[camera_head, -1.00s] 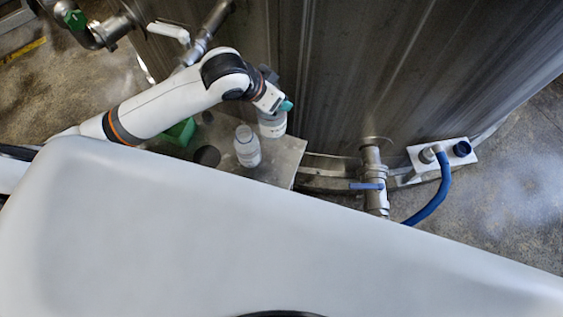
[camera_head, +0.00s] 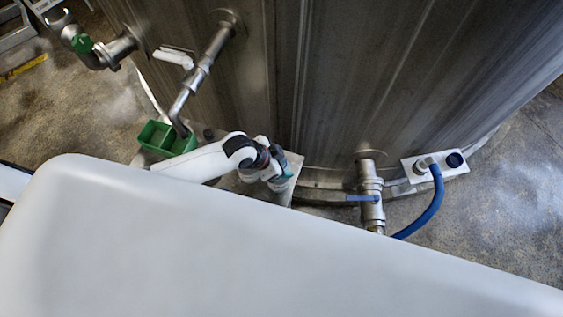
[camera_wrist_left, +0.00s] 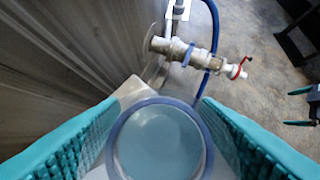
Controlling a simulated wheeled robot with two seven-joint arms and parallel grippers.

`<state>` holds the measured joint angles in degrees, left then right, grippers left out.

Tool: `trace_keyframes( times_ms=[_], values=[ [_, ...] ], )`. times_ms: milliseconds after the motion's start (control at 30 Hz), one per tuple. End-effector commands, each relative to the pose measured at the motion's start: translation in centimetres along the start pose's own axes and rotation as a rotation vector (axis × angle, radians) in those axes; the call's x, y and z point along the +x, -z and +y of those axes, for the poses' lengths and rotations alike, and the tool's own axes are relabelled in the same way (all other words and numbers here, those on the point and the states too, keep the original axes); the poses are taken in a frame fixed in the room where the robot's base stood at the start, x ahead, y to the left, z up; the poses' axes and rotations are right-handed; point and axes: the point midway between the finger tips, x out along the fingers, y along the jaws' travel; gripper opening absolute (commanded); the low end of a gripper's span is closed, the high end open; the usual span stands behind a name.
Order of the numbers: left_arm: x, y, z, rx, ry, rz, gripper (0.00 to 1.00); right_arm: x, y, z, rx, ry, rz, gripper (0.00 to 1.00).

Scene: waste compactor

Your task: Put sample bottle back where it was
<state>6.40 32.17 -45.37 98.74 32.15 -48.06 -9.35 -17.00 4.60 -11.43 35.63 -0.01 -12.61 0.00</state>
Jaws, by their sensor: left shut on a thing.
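My left gripper (camera_head: 277,175) is low over the right end of the grey stand (camera_head: 296,161) beside the steel tank. In the left wrist view its teal fingers (camera_wrist_left: 160,112) are shut on the sample bottle (camera_wrist_left: 160,145), whose round pale top with a bluish rim sits between them. In the head view the bottle is mostly hidden by the gripper and my white body. I cannot tell whether its base touches the stand. My right gripper (camera_wrist_left: 302,106) shows at the right edge of the left wrist view, its teal fingers apart and empty.
The steel tank (camera_head: 400,70) rises behind the stand. A green divided box (camera_head: 165,138) sits at the stand's left below a pipe (camera_head: 200,75). A valve with a blue handle (camera_head: 370,195) and a blue hose (camera_head: 432,205) are to the right.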

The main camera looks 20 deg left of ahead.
Motion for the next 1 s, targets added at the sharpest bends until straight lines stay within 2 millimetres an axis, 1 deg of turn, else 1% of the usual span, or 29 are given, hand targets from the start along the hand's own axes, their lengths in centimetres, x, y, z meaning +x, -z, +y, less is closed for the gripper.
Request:
trace_keyframes(
  times_ms=[100,400,433,533,567,833,933,1000],
  values=[
    [0.6,0.2,0.0,0.0,0.0,-0.004,0.0,-0.1,0.2,-0.1,0.0,0.001,0.003,1.0],
    [0.8,0.4,0.0,0.0,-0.001,-0.004,0.0,0.0,0.4,-0.1,0.0,0.001,0.005,1.0],
    [0.8,0.5,0.0,0.0,0.0,-0.001,0.6,0.0,0.4,-0.1,0.0,0.001,0.005,1.0],
    [0.8,0.5,0.0,0.0,0.0,-0.001,0.76,0.0,0.4,-0.1,0.0,0.001,0.006,1.0],
    [0.8,0.5,0.0,0.0,0.0,-0.001,0.79,0.0,0.4,-0.1,0.0,0.001,0.006,1.0],
    [0.7,0.4,0.0,0.0,0.0,-0.001,0.79,-0.1,0.4,-0.1,0.0,0.001,0.006,1.0],
    [0.1,0.4,0.1,0.001,-0.001,-0.001,0.79,-0.1,0.4,0.0,0.0,0.0,0.006,1.0],
    [-0.8,0.4,0.1,0.002,-0.002,-0.002,0.79,0.0,0.4,0.0,0.0,0.0,0.006,1.0]
  ],
)
